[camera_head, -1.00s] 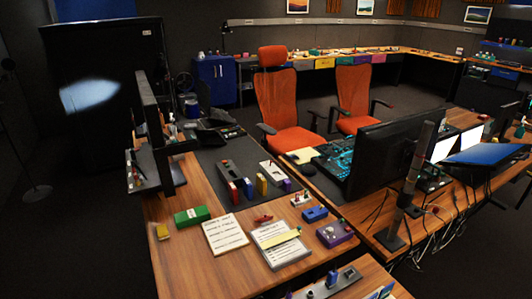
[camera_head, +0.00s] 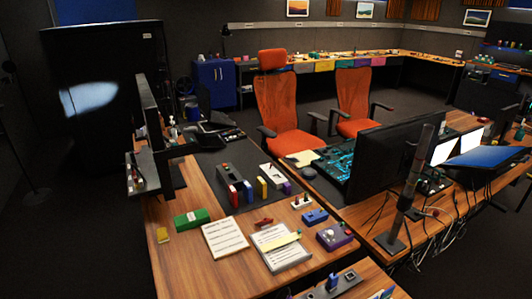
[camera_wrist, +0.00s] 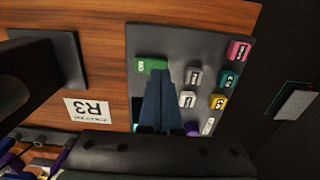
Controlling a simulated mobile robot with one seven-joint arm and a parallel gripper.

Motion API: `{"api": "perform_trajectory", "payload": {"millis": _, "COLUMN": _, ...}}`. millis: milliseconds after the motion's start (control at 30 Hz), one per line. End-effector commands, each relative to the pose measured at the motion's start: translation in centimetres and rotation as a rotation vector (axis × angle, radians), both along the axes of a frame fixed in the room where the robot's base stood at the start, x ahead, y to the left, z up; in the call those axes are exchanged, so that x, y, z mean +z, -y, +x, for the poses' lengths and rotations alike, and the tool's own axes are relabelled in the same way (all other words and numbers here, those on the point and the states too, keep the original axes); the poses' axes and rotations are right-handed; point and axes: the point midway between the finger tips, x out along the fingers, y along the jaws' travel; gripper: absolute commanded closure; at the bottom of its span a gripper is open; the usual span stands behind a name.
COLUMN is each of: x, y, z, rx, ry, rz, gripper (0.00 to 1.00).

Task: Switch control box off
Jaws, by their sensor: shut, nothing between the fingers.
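In the wrist view, a grey panel (camera_wrist: 178,45) carries several small coloured blocks with labels. A green block (camera_wrist: 152,63) sits at its left, with pink, teal, yellow, grey and purple ones to the right. My gripper (camera_wrist: 161,74) is shut and empty, its dark blue fingertips over the panel just below and right of the green block. I cannot tell whether the fingers touch it. No marking clearly shows which unit is the control box, or its switch state. My gripper does not show in the head view.
In the head view, the desk holds a green box (camera_head: 192,217), a purple box (camera_head: 334,236) and papers (camera_head: 225,237). Orange chairs (camera_head: 292,110) stand behind.

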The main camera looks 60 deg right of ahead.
Motion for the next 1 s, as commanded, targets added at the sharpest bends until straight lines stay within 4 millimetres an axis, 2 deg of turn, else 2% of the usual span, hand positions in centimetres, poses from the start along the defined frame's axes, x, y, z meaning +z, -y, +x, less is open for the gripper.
{"api": "perform_trajectory", "payload": {"millis": 1000, "x": -1.1, "y": 0.0, "z": 0.0, "rx": 0.000, "ry": 0.000, "rz": 0.000, "gripper": 1.00}}
